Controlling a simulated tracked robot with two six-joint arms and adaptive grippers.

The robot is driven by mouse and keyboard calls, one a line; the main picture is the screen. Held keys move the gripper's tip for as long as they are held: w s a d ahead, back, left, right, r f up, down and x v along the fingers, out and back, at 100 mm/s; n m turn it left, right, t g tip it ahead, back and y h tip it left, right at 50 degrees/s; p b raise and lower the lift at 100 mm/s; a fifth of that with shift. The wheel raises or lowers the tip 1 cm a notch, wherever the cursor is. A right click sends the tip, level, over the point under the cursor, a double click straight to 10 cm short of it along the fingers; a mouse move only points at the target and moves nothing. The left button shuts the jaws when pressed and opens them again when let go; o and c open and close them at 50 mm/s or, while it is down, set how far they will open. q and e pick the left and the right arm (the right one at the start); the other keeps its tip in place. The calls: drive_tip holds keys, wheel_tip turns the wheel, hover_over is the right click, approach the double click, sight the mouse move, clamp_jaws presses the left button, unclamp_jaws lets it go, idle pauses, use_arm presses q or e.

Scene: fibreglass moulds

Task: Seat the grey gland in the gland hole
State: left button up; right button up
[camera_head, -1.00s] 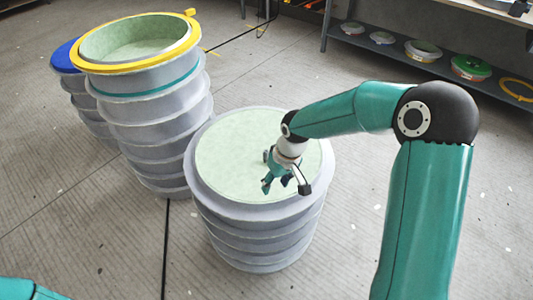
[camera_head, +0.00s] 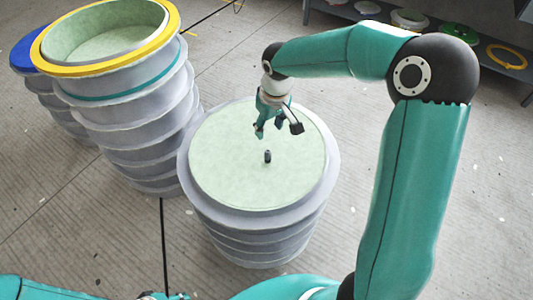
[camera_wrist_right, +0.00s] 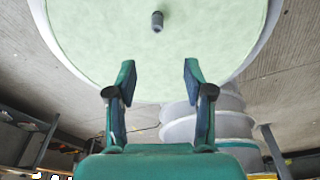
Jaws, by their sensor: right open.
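The small dark grey gland (camera_head: 267,156) stands upright near the middle of the pale green round top (camera_head: 230,165) of the front mould stack. It also shows in the right wrist view (camera_wrist_right: 157,21), beyond the fingertips. No hole is visible around its foot, and I cannot tell how deep it sits. My right gripper (camera_head: 270,128) is above the green top, on the far side of the gland and apart from it. In the right wrist view its two fingers (camera_wrist_right: 160,68) are spread with nothing between them.
A taller stack with a yellow rim (camera_head: 172,20) and a hollow green top stands left of the front stack, with a blue-rimmed one (camera_head: 22,58) behind it. A low shelf (camera_head: 509,67) with rings and discs is at the back right. Open floor lies between.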

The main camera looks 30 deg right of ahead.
sight(268, 151)
drive_tip(key=f, duration=0.5)
drive_tip(key=w+f, duration=0.1)
drive_tip(key=f, duration=0.2)
drive_tip(key=shift+d+f, duration=0.15)
drive_tip(key=shift+f, duration=0.05)
drive_tip(key=shift+w+f, duration=0.2)
drive_tip(key=shift+f, duration=2.4)
drive_tip(key=shift+c, duration=0.2)
clamp_jaws()
drive_tip(key=shift+r, duration=0.1)
